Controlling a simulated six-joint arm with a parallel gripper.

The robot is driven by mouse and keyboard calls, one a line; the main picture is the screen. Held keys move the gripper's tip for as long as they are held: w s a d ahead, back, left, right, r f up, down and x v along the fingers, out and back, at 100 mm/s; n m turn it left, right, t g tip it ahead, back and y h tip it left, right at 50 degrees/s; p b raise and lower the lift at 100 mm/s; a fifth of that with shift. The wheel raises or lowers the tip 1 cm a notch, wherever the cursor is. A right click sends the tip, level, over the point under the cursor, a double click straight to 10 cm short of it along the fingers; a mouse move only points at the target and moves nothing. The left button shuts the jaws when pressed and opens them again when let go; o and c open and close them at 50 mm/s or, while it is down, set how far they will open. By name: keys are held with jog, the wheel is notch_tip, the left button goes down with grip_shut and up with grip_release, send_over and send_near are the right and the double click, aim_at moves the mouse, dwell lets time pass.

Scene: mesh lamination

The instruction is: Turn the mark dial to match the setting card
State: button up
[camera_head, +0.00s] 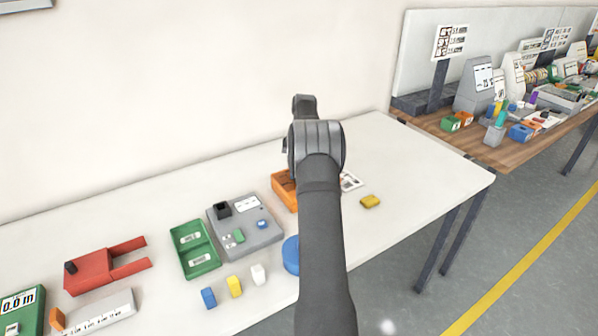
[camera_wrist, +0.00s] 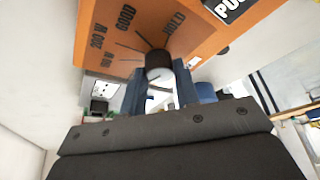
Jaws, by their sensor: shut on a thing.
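In the wrist view, an orange panel (camera_wrist: 112,14) carries printed lines and the words "GOOD" and "HOLD", plus smaller wattage marks. A round dark knob with a pale rim, the mark dial (camera_wrist: 158,60), stands out from this panel. My gripper (camera_wrist: 160,84) is shut on the dial, one finger at each side of it. Where the dial points is not clear. In the head view, the orange box (camera_head: 281,186) is partly hidden behind my arm, and so is my gripper. A white printed card (camera_head: 350,181) lies just right of my arm; I cannot read it.
Left of the orange box are a grey device (camera_head: 270,236), a green tray (camera_head: 211,262) and a red forked block (camera_head: 88,272). Small blue, yellow and white blocks stand in front. A blue round thing (camera_head: 291,262) is beside my arm. The table's right end is mostly clear.

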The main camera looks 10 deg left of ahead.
jog(key=o, duration=1)
jog(key=shift+c, duration=0.2)
